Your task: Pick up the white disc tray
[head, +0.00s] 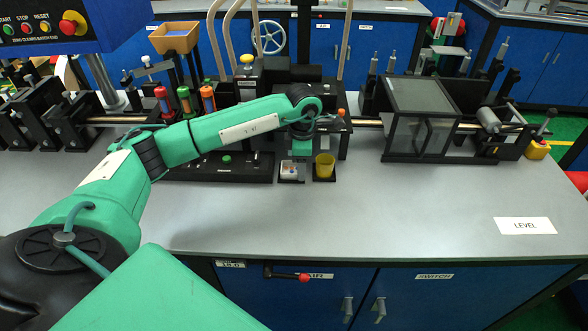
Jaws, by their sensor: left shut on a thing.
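My left arm reaches in from the left, and its gripper (296,156) points down at the back of the grey bench, in front of the machine. It is shut at a small white tray (289,171), which sits low at a black holder. The fingers are small here and the wrist hides part of them. I cannot tell whether the tray is clear of its holder. A yellow cup (324,165) stands upright in a black holder just right of the gripper. My right gripper is not in view.
The machine runs along the back, with red, green and orange-topped bottles (185,101) left of the gripper and a dark clear-walled box (423,117) to the right. A yellow emergency-stop box (537,149) stands far right.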

